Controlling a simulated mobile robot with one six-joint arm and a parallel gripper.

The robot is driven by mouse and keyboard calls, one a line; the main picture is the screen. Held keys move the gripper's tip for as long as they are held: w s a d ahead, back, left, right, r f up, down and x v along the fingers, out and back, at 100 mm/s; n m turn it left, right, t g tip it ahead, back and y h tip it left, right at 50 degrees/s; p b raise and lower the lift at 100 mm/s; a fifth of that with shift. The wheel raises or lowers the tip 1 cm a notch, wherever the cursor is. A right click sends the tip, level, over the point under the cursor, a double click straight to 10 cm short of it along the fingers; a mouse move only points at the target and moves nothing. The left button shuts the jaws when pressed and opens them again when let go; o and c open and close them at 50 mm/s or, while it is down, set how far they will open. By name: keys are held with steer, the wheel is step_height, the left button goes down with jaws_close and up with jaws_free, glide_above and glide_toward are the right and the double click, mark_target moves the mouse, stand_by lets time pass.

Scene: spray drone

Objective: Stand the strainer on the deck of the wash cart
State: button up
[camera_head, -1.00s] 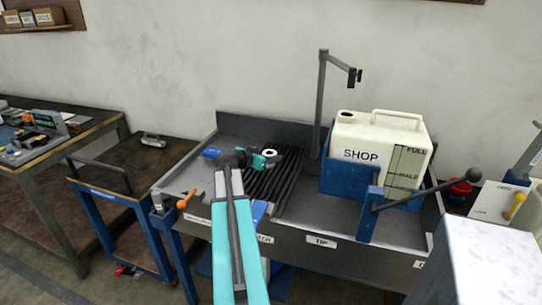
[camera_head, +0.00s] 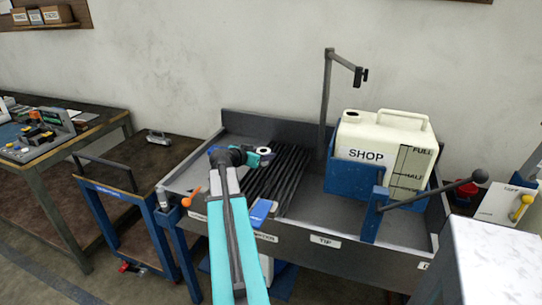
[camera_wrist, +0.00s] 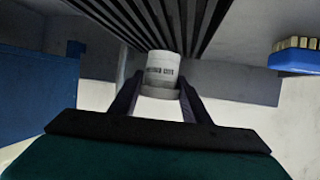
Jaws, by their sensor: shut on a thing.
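A small white cylinder with dark print, which I take to be the strainer (camera_wrist: 161,72), is between the two fingers of my gripper (camera_wrist: 160,97) in the wrist view. My gripper is shut on it. In the head view my teal gripper (camera_head: 254,158) is over the ribbed part of the grey basin, and the white round end of the strainer (camera_head: 264,150) shows beside it. Dark slats lie behind the strainer in the wrist view; I cannot tell its height above them. A low blue-framed cart (camera_head: 150,185) with a brown top, possibly the wash cart, stands left of the basin.
The grey basin (camera_head: 315,226) holds a cream jug (camera_head: 385,150) marked SHOP in a blue cradle with a lever. A dark post (camera_head: 326,105) rises behind the slats. A blue brush (camera_wrist: 303,58) shows in the wrist view. The left cart's top is mostly clear, with one small metal item (camera_head: 158,138).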

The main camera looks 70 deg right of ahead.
steer(key=w+a+r+n+t, duration=0.2)
steer(key=w+a+n+t, duration=0.2)
steer(key=w+a, duration=1)
steer(key=w+a+r+n+t, duration=0.2)
steer(key=w+a+n+t, duration=0.15)
steer(key=w+a, duration=1.05)
steer(key=w+a+r+n+t+y, duration=0.2)
steer(key=w+a+n+t+y, duration=0.1)
steer(key=a, duration=0.9)
steer(key=w+a+r+n+t+y, duration=0.3)
steer(key=w+a+n+y, duration=0.2)
steer(key=a, duration=0.8)
steer(key=w+a+r+n+t+y, duration=0.3)
steer(key=w+a+n+y, duration=0.2)
steer(key=a, duration=0.7)
steer(key=shift+w+a, duration=0.4)
steer(key=shift+w, duration=0.85)
steer(key=shift+s, duration=0.1)
